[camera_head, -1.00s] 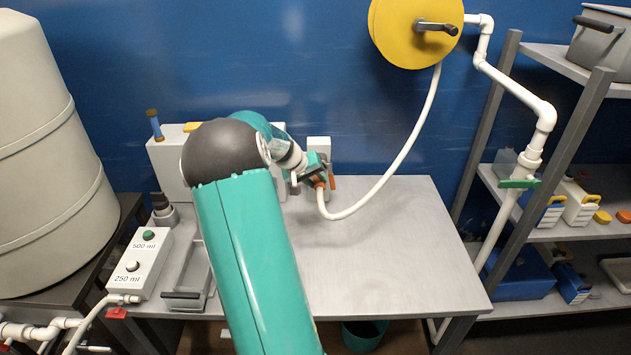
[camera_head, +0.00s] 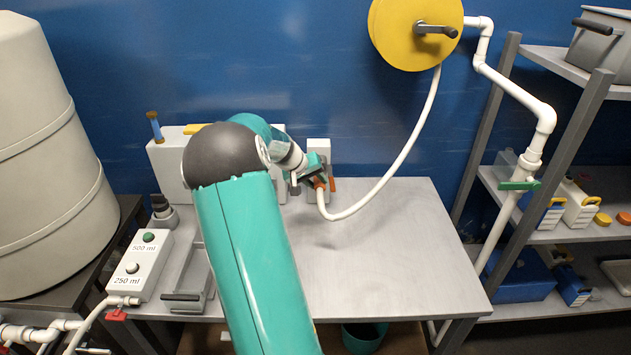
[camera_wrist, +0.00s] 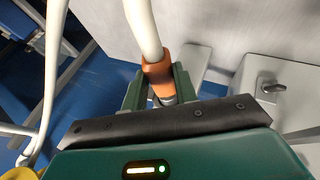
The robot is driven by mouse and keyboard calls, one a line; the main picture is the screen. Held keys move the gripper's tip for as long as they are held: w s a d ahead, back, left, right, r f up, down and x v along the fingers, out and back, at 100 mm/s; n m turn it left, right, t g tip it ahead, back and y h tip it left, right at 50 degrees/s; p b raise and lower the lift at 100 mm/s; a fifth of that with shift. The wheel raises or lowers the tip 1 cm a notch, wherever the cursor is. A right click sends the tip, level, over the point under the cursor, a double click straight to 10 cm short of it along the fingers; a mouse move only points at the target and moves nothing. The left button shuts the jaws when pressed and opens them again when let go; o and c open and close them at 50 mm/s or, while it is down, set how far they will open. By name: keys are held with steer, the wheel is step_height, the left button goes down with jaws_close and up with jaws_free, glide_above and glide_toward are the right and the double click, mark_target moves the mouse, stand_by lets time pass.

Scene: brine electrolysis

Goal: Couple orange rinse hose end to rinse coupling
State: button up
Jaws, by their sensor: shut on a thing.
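My gripper (camera_head: 316,178) is at the back of the grey bench, in front of a small white box (camera_head: 318,152) at the wall. It is shut on the orange rinse hose end (camera_head: 320,185). In the wrist view the orange hose end (camera_wrist: 159,73) sits between the two green fingers, with the white hose (camera_wrist: 144,25) running away from it. A pale metallic tip shows below the orange sleeve. An orange part (camera_head: 333,184) shows just right of my gripper. I cannot tell the rinse coupling for sure, nor whether the hose end touches it; my arm and gripper hide much there.
The hose hangs in a loop from a yellow reel (camera_head: 405,30) on the blue wall. A white control box (camera_head: 140,265) and a grey tray (camera_head: 190,300) stand at the bench's left. The bench's right half (camera_head: 400,250) is clear. A shelf rack (camera_head: 585,145) stands at right.

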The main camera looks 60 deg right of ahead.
steer(key=shift+w+d, duration=0.3)
steer(key=shift+d, duration=0.2)
steer(key=shift+w+d, duration=0.25)
steer(key=shift+d, duration=0.25)
stand_by(1.2)
steer(key=o, duration=1.1)
steer(key=v, duration=1.3)
steer(key=shift+a+r, duration=0.2)
steer(key=shift+r, duration=0.1)
steer(key=shift+w, duration=0.1)
